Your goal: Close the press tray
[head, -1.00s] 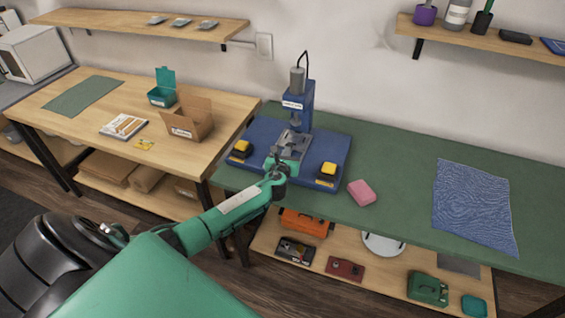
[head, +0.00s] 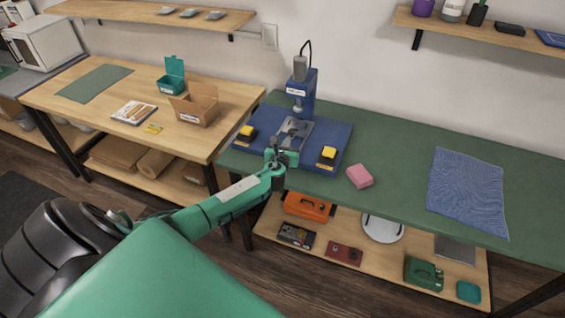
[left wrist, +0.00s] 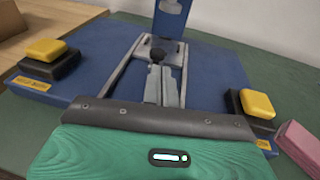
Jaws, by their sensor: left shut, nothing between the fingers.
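The blue press (head: 302,92) stands on a blue base (head: 327,138) on the green bench. Its grey metal tray (head: 294,128) lies in front of the press column, between rails that also show in the left wrist view (left wrist: 123,68). How far the tray is slid out is hard to tell. My left gripper (head: 284,148) is at the front edge of the base, just in front of the tray. In the left wrist view its grey fingers (left wrist: 163,88) are together and empty, pointing along the tray near a dark knob (left wrist: 157,53). Contact cannot be told. My right gripper is not in view.
Yellow-topped buttons (head: 248,131) (head: 328,153) flank the tray on the base. A pink sponge (head: 359,176) and a blue cloth (head: 467,193) lie to the right, with clear bench between. An open cardboard box (head: 197,108) stands on the left table.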

